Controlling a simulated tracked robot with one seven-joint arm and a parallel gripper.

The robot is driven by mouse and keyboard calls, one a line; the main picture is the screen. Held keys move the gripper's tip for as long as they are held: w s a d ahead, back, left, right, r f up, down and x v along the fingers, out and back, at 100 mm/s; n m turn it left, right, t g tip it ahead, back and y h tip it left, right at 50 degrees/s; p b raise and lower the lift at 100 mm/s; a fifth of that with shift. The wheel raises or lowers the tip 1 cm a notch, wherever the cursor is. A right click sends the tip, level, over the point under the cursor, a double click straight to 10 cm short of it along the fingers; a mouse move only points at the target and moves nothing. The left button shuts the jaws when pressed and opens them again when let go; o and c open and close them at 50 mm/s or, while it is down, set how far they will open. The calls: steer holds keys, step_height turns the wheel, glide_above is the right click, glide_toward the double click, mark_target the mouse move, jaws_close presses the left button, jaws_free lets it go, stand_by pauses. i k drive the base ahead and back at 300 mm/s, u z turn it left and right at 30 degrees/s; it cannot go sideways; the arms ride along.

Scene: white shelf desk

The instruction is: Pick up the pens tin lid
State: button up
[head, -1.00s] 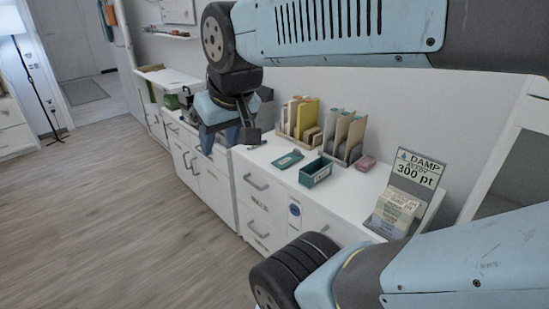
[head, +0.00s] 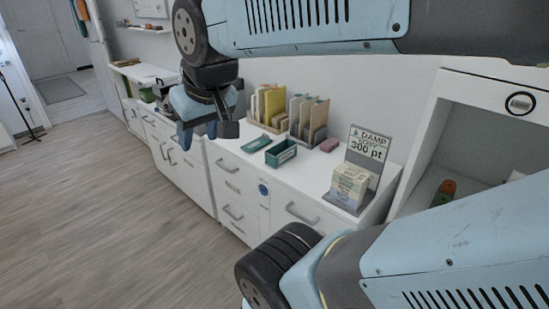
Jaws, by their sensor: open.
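The pens tin lid is most likely the flat teal piece (head: 257,143) lying on the white desk top, to the left of the open teal tin (head: 281,152). The lid and tin are apart. My gripper (head: 207,135) is open in the head view, fingers hanging down. In the picture it is left of the lid, over the desk's left part. Nothing shows between its fingers. Its height above the desk is hard to tell.
File holders (head: 308,118) with upright folders stand behind the lid and tin. A pink block (head: 328,145) lies right of them. A sign stand (head: 365,165) with a stack of boxes is at the right. An open shelf unit (head: 450,130) stands far right. Floor (head: 90,200) is free at left.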

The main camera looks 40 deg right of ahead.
mark_target(254, 145)
steer(key=u, duration=0.05)
steer(key=k, duration=1.3)
steer(key=u, duration=1.2)
steer(key=i, duration=1.15)
steer(key=z, duration=2.6)
steer(key=i, duration=1)
steer(key=z, duration=0.1)
